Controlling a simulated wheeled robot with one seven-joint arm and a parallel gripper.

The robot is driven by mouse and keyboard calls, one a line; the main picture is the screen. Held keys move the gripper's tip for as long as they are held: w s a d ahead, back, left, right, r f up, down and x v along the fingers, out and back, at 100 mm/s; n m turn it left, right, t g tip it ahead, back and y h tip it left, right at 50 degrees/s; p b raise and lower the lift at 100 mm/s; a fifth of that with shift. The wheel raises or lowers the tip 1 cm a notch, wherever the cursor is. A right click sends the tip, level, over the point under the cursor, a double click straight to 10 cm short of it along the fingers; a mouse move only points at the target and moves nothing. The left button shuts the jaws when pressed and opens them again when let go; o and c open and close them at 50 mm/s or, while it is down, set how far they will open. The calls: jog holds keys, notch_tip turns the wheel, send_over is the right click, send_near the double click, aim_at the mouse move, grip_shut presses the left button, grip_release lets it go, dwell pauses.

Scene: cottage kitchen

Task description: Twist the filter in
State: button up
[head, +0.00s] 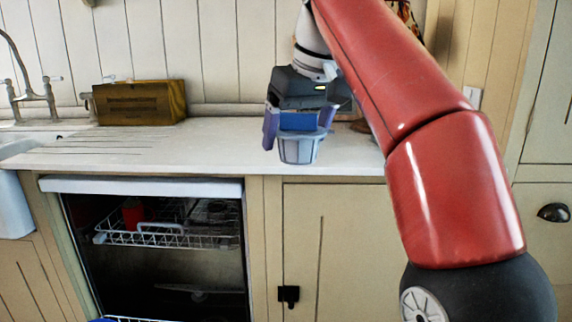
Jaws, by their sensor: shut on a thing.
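My gripper (298,125) points down in front of the counter's front edge, right of the open dishwasher. It is shut on the filter (299,149), a small grey-blue tapered cup with a wider rim and a ribbed side. The filter is upright, in the air. The dishwasher (150,187) stands open below the counter. Its floor is dark, and the place for the filter in it cannot be made out.
The upper rack (160,238) holds a red cup (133,215) and spans the dishwasher opening. A spray arm (195,291) shows dimly below. A wooden box (138,102) and a tap (35,95) stand at the left. The counter (200,150) is clear in the middle.

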jog(key=w+d+f+m, duration=0.1)
jog(key=d+f, duration=0.3)
jog(key=f, duration=1.4)
jog(key=w+d+f+m+h, duration=0.1)
jog(key=d+f, duration=0.4)
jog(key=f, duration=1.3)
jog(key=w+d+f+m+h, duration=0.1)
jog(key=d+f+m, duration=0.3)
jog(key=f, duration=1.4)
jog(key=shift+w+d+t, duration=0.25)
jog(key=shift+w+t, duration=0.05)
jog(key=shift+w, duration=0.55)
